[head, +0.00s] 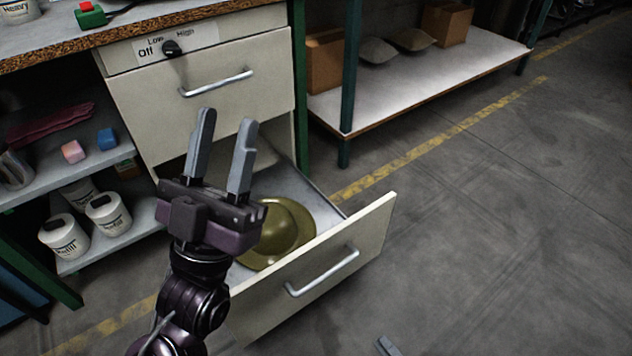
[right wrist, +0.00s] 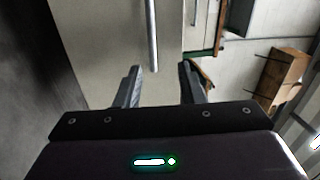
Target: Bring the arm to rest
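My left gripper (head: 227,118) is upright in the middle of the head view, its two grey fingers apart with nothing between them. It stands in front of the workbench, over the open bottom drawer (head: 372,233) as seen from the head. A shiny olive hat (head: 284,228) lies in that drawer, partly hidden by my left gripper. My right gripper (right wrist: 160,78) is open and empty in the right wrist view, facing a pale panel with a metal bar handle (right wrist: 151,35). In the head view only a grey fingertip of it (head: 388,346) shows at the bottom edge.
The closed upper drawer (head: 220,90) sits below a dial (head: 171,48) marked Off, Low and High. Shelves at left hold white tubs (head: 108,214) and small blocks (head: 107,139). A low shelf (head: 430,85) with boxes stands behind. The floor at right is clear.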

